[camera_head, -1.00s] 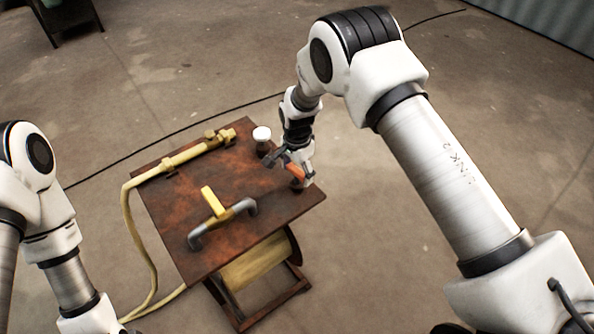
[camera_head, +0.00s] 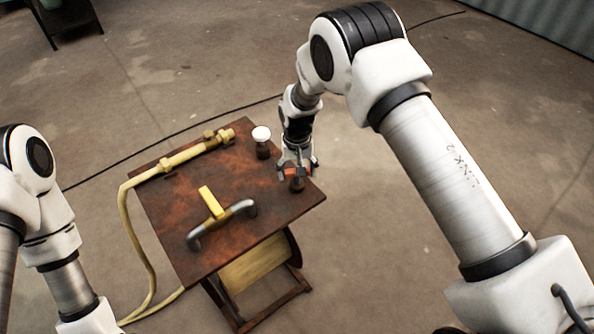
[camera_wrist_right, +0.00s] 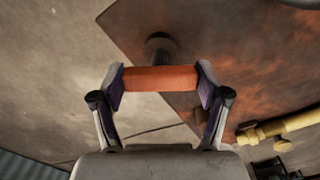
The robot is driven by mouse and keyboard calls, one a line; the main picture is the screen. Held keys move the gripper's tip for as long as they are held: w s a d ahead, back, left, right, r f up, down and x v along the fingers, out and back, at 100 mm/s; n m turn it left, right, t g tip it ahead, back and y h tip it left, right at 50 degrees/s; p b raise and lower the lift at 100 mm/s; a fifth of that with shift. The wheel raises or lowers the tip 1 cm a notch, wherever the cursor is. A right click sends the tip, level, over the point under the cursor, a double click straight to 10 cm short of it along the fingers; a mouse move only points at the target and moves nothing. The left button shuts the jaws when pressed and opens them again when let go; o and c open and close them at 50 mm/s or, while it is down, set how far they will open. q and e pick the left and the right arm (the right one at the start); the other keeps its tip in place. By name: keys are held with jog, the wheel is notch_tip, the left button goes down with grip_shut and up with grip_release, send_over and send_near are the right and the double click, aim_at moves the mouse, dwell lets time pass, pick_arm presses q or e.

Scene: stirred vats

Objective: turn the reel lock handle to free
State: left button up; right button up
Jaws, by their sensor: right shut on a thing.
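The reel lock handle is an orange-red bar (camera_wrist_right: 160,79) on a short dark post (camera_head: 297,185) near the right corner of the rusty brown table top (camera_head: 225,240). My right gripper (camera_head: 297,172) comes down on it from above. In the right wrist view, the right gripper (camera_wrist_right: 162,82) has its two fingers closed against the two ends of the orange bar. The post's foot shows beyond the bar. My left arm (camera_head: 50,230) shows at the left edge of the head view, but its gripper is out of the picture.
A white-topped knob (camera_head: 261,134) stands near the back edge. A yellow hose with a nozzle (camera_head: 190,155) lies along the left side. A yellow reel (camera_head: 255,265) sits under the table. Floor around is open.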

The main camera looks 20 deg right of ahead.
jog(key=n, duration=0.5)
jog(key=shift+s+f+n, duration=0.1)
jog(key=shift+f+n, duration=0.05)
jog(key=shift+n, duration=0.25)
dwell(0.3)
jog(key=o, duration=0.9)
jog(key=shift+o, duration=1.3)
notch_tip(320, 180, up, 12)
jog(key=shift+w, duration=0.2)
